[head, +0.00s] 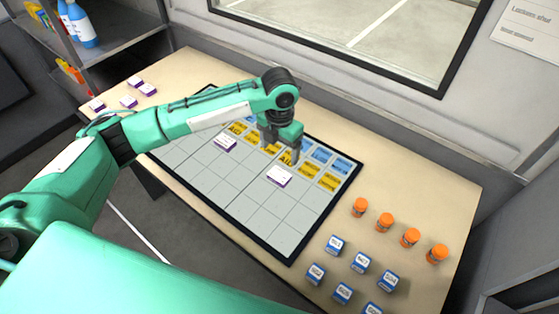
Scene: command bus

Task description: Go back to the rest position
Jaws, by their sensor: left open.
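My left arm reaches in from the left over the table. My left gripper (281,152) points down over the board, near its row of yellow cards, with its fingers apart and nothing seen between them. A white and purple box (279,176) lies on the gridded board (245,207) just in front of the gripper, apart from it as far as I can tell. Another such box (225,143) lies on the board to the left, below my forearm. The arm hides part of the board. My right gripper is not in view.
Orange bottles (385,222) stand in a row at the table's right. Several blue and white boxes (360,262) stand at the front right. More purple and white boxes (129,102) lie at the far left. A shelf (100,30) and a window frame (330,50) stand behind.

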